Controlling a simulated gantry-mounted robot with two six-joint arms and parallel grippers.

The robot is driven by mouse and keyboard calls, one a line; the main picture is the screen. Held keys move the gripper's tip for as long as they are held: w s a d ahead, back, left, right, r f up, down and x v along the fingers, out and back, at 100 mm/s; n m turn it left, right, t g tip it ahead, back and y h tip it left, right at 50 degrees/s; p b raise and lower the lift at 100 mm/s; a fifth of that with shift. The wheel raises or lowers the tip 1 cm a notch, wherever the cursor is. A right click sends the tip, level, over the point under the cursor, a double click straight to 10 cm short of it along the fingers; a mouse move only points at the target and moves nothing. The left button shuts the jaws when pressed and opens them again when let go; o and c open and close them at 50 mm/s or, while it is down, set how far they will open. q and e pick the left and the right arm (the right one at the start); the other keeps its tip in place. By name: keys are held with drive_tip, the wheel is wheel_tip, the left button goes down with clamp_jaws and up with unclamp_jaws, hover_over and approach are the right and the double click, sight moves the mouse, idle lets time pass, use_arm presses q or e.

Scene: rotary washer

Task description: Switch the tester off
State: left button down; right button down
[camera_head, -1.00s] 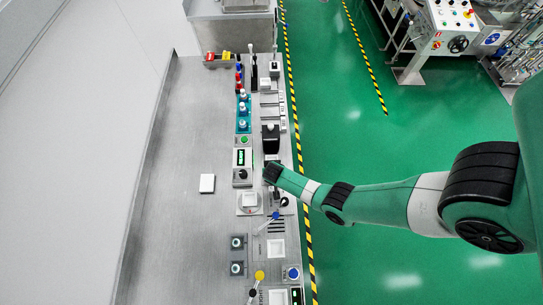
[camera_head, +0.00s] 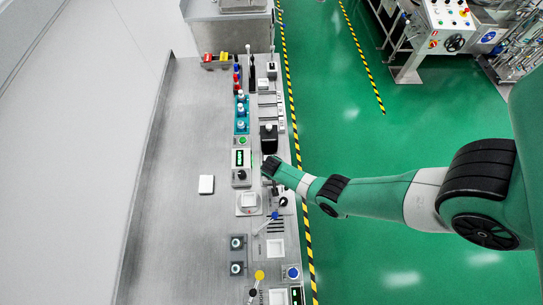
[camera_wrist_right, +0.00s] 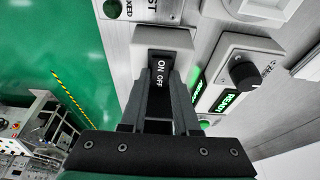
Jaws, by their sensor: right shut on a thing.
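In the right wrist view, a black switch part marked ON and OFF (camera_wrist_right: 160,74) sits at a pale grey housing (camera_wrist_right: 165,40). The fingers of my right gripper (camera_wrist_right: 158,108) are on both sides of it, shut on it. Beside it is a pale unit with a black knob (camera_wrist_right: 244,74) and a green lit READY display (camera_wrist_right: 226,100). In the head view, my right gripper (camera_head: 270,168) reaches the panel from the right and hides the switch. A unit with a green display (camera_head: 240,158) is just left of it. My left gripper is not in view.
The long steel bench (camera_head: 185,230) is mostly clear on its left, with a small white block (camera_head: 206,184). Around the gripper stand a black box (camera_head: 268,138), a blue-tipped lever (camera_head: 275,215) and a yellow knob (camera_head: 259,275). Green floor (camera_head: 400,240) lies right.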

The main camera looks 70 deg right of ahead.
drive_tip(key=shift+w+d+g+y, duration=0.1)
drive_tip(key=shift+d+g+y, duration=0.25)
drive_tip(key=shift+y, duration=0.55)
drive_tip(key=shift+w+d+f+g+y+b, duration=0.15)
drive_tip(key=shift+g+y+b, duration=0.1)
drive_tip(key=shift+y+b, duration=0.75)
drive_tip(key=shift+b, duration=0.05)
drive_tip(key=c, duration=0.6)
unclamp_jaws()
drive_tip(key=shift+c, duration=0.2)
